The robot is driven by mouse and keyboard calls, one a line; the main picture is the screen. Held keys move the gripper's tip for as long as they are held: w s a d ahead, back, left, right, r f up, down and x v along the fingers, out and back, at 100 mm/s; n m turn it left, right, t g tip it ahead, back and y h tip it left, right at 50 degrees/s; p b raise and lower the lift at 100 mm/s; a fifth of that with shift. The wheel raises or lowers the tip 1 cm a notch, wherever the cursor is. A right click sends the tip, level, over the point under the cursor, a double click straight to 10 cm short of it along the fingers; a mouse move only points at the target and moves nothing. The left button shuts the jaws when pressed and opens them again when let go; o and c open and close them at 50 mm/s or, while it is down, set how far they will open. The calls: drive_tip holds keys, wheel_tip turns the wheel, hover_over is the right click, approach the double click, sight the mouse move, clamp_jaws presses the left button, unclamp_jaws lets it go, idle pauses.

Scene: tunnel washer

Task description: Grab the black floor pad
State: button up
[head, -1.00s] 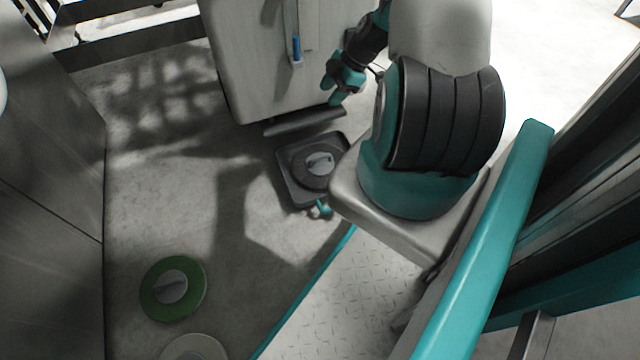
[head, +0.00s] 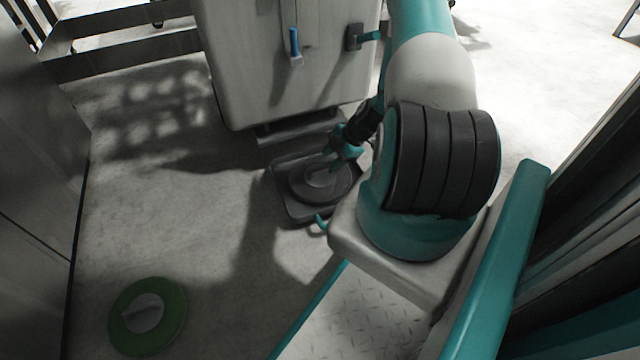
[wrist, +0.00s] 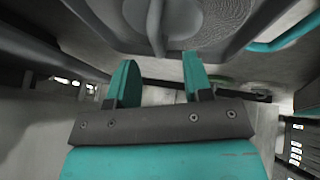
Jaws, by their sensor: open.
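The black floor pad (head: 299,187) is a dark disc with a raised grey grip (head: 322,177) across its middle. It lies in a dark square tray (head: 291,212) on the floor. In the wrist view the pad's ridged face (wrist: 215,22) and its upright grip (wrist: 155,22) fill the top middle. My gripper (head: 337,166) is just above the pad, at its right side in the head view. The wrist view shows both teal fingers (wrist: 160,74) spread apart with nothing between them, close to the grip. Whether a fingertip touches the grip cannot be told.
A large pale cabinet (head: 260,75) with a blue-handled item (head: 294,42) stands right behind the tray. A green pad (head: 168,318) lies on the floor at the lower left. Dark panels (head: 38,150) line the left edge. The floor between is clear.

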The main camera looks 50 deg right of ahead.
sight(321, 167)
drive_tip(key=shift+b+x, duration=2.25)
drive_tip(key=shift+x, duration=0.55)
drive_tip(key=shift+w+a+r, duration=0.1)
drive_tip(key=shift+w+r, duration=0.1)
drive_tip(key=shift+r, duration=0.05)
clamp_jaws()
